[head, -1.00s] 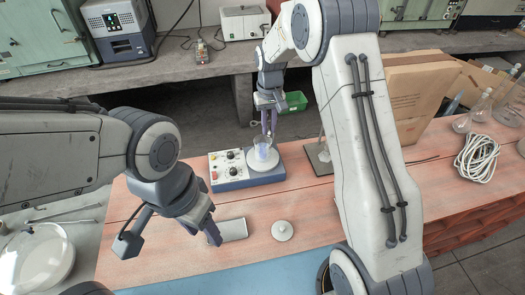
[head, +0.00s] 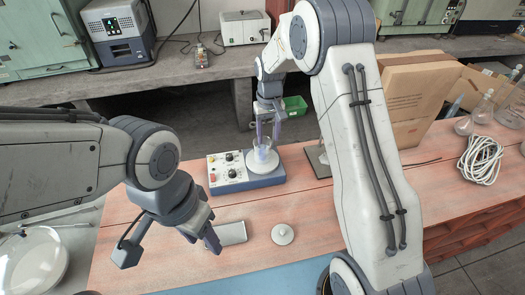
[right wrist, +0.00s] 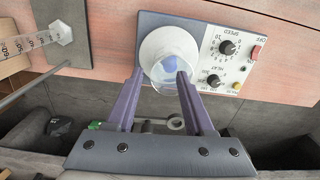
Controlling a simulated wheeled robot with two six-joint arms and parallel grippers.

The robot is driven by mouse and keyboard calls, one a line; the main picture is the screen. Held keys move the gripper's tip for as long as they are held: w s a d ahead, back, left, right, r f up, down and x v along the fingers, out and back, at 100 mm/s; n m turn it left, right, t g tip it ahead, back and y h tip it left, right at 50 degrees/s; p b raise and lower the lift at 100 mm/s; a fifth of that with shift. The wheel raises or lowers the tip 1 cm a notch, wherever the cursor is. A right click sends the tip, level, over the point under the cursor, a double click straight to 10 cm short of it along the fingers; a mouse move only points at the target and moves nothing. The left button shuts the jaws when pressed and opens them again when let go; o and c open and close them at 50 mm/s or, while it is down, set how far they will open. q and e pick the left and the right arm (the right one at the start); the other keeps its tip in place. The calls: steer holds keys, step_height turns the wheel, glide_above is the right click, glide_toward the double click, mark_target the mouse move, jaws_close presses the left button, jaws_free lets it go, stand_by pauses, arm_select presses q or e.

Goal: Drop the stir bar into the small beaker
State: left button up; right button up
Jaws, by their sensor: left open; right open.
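A small glass beaker (head: 263,152) with something blue in it stands on the white round plate of a stirrer hotplate (head: 250,184). In the right wrist view the beaker (right wrist: 172,68) stands upright just ahead of the fingertips. My right gripper (head: 267,138) is open, its purple fingers at the beaker, one on each side of its near rim; I cannot tell whether they touch it. My left gripper (head: 203,242) is open and empty, low over the bench beside a grey flat slab (head: 232,233). I cannot make out the stir bar for certain.
A white round disc with a knob (head: 283,234) lies on the red bench right of the slab. A cardboard box (head: 412,100), coiled white cable (head: 481,160) and several glass flasks stand at the right. A stand base (head: 318,160) is right of the hotplate.

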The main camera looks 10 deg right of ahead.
step_height(320, 180, up, 10)
steer(key=b, duration=0.2)
steer(key=shift+r, duration=0.2)
steer(key=s+a+r+n+b, duration=0.1)
steer(key=s+a+n, duration=0.1)
steer(key=s+a, duration=0.55)
steer(key=s+a+n, duration=0.2)
steer(key=s+a, duration=0.2)
steer(key=s, duration=0.6)
steer(key=s+f+n+y, duration=0.1)
steer(key=s+f+n, duration=0.1)
steer(key=s, duration=1.4)
steer(key=shift+s+d+f+n, duration=0.3)
steer(key=shift+d+f, duration=0.1)
steer(key=shift+f, duration=0.45)
